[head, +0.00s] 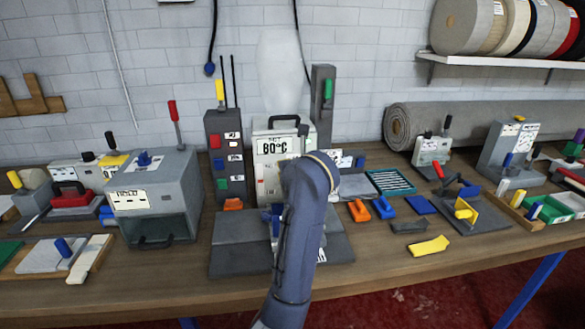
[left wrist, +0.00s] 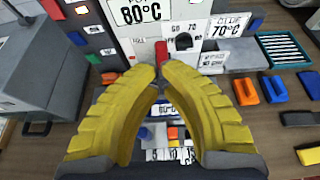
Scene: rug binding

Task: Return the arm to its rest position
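My left arm (head: 300,240) rises from the bottom middle of the head view and ends in front of the machine labelled 80°C (head: 272,150). Its gripper is hidden behind the arm there. In the left wrist view the yellow fingers of my left gripper (left wrist: 158,72) curve in until their tips almost meet. I see nothing held between them. The 80°C machine (left wrist: 140,14) stands beyond the tips, with a small red part (left wrist: 161,52) just past them. I cannot tell whether the tips touch it. My right arm and gripper are not in view.
A grey box machine (head: 155,190) stands left on the wooden bench (head: 400,270). A dark tower (head: 228,150) stands beside the 80°C machine. Orange (head: 358,210) and blue (head: 383,207) blocks, a teal tray (head: 390,182) and a yellow piece (head: 428,246) lie to the right. The front bench strip is mostly clear.

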